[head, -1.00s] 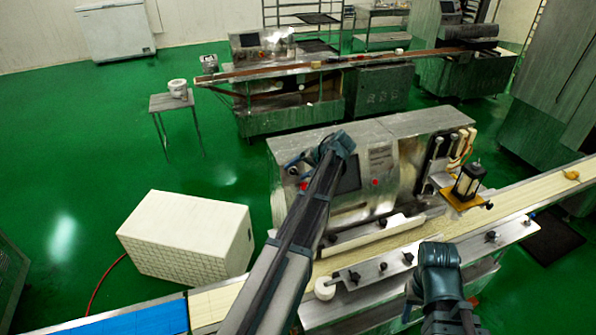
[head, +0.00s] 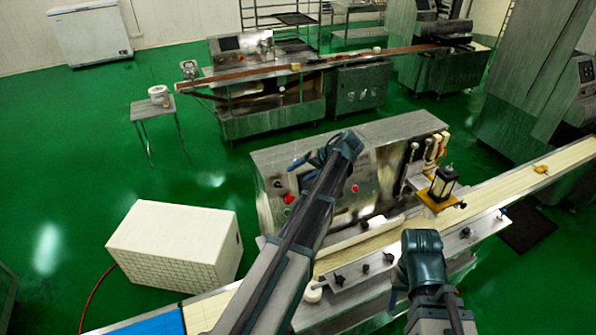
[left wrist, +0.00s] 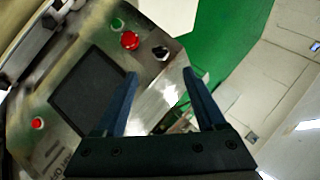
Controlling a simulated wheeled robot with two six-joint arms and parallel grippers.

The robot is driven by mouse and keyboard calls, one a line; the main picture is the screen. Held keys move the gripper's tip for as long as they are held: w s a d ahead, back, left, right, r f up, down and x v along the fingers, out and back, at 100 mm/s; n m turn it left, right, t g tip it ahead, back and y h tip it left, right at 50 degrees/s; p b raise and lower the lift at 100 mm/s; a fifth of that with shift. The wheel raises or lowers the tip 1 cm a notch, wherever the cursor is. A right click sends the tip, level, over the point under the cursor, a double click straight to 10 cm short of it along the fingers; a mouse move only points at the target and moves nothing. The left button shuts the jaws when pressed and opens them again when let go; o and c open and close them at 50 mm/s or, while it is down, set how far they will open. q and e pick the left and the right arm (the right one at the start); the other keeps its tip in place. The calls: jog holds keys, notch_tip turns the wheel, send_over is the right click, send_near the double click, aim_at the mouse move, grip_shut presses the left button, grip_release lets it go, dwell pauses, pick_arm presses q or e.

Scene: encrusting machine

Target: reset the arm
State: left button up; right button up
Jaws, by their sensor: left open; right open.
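My left arm reaches up from the bottom across the front of the encrusting machine (head: 385,150). My left gripper (head: 300,160) is open and empty, near the upper left of the machine's front in the head view. In the left wrist view its two fingers (left wrist: 160,80) are apart with nothing between them. The machine's control panel (left wrist: 45,125), with a dark screen and red buttons, lies behind them. My right arm stands at the lower right, in front of the conveyor. My right gripper (head: 394,300) is mostly hidden by its wrist, and its hold on anything is not visible.
A long conveyor (head: 500,187) runs diagonally past the machine. A white box (head: 170,245) stands on the green floor at left. A small table (head: 150,108) and a second machine line (head: 270,105) stand behind. Green floor between them is clear.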

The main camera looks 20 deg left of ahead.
dwell(0.4)
pick_arm(q)
jog(key=s+d+f+m+h+b, duration=0.7)
jog(key=s+d+f+b, duration=1.7)
jog(key=s+d+f, duration=0.3)
notch_tip(320, 180, down, 3)
jog(key=shift+s+d+r+m+g, duration=0.1)
jog(key=shift+s+d+m+g, duration=0.25)
jog(key=shift+d, duration=0.2)
jog(key=shift+w+a, duration=0.1)
